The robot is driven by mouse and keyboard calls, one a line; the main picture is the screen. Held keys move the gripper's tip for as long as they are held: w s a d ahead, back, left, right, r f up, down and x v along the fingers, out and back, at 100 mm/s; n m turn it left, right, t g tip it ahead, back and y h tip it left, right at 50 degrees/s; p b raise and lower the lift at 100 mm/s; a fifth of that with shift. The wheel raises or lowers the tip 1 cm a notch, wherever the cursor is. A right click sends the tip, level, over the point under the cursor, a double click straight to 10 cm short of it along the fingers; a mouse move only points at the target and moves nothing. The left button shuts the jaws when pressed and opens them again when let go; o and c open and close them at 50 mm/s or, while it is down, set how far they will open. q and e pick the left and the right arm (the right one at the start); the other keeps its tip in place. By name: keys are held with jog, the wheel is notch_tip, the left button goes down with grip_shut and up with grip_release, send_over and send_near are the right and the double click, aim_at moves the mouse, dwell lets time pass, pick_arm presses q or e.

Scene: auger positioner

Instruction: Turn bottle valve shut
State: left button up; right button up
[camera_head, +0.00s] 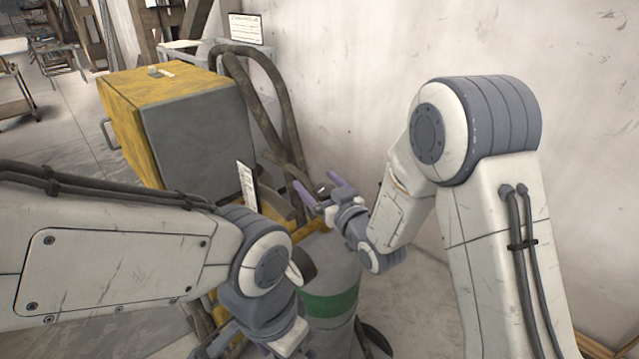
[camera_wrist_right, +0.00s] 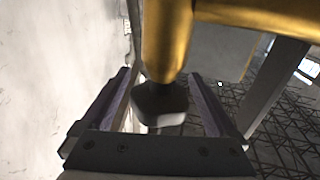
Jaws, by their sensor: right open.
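The gas bottle (camera_head: 331,285) stands upright, grey-green with a green band, in front of the yellow and grey machine. In the right wrist view a brass valve body (camera_wrist_right: 166,45) comes down from above and ends in a dark knob (camera_wrist_right: 160,104). My right gripper (camera_head: 318,188) is open above the bottle's top, its purple fingers apart. In the wrist view my right gripper (camera_wrist_right: 160,76) has one finger on each side of the knob, with gaps showing. My left gripper (camera_head: 283,350) is low beside the bottle, partly cut off by the frame's bottom edge.
The yellow and grey cabinet (camera_head: 195,135) stands behind, with thick dark hoses (camera_head: 272,115) at its right. A white wall (camera_head: 400,60) rises close behind my right arm. A white tag (camera_head: 247,185) stands near the bottle. Open floor (camera_head: 75,130) lies at the left.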

jog(key=c, duration=1.4)
jog(key=shift+o, duration=0.2)
jog(key=shift+f+m+t+h+b, duration=0.1)
jog(key=shift+m+t+h+b, duration=0.2)
jog(key=shift+h+b, duration=0.35)
jog(key=shift+w+d+m+h, duration=0.1)
jog(key=shift+d+m+h, duration=0.1)
jog(key=shift+m+h, duration=0.25)
jog(key=o, duration=1.4)
jog(key=shift+c, duration=0.2)
jog(key=shift+b, duration=0.3)
jog(key=b+v, duration=1)
jog(key=b, duration=0.3)
jog(key=shift+s, duration=0.3)
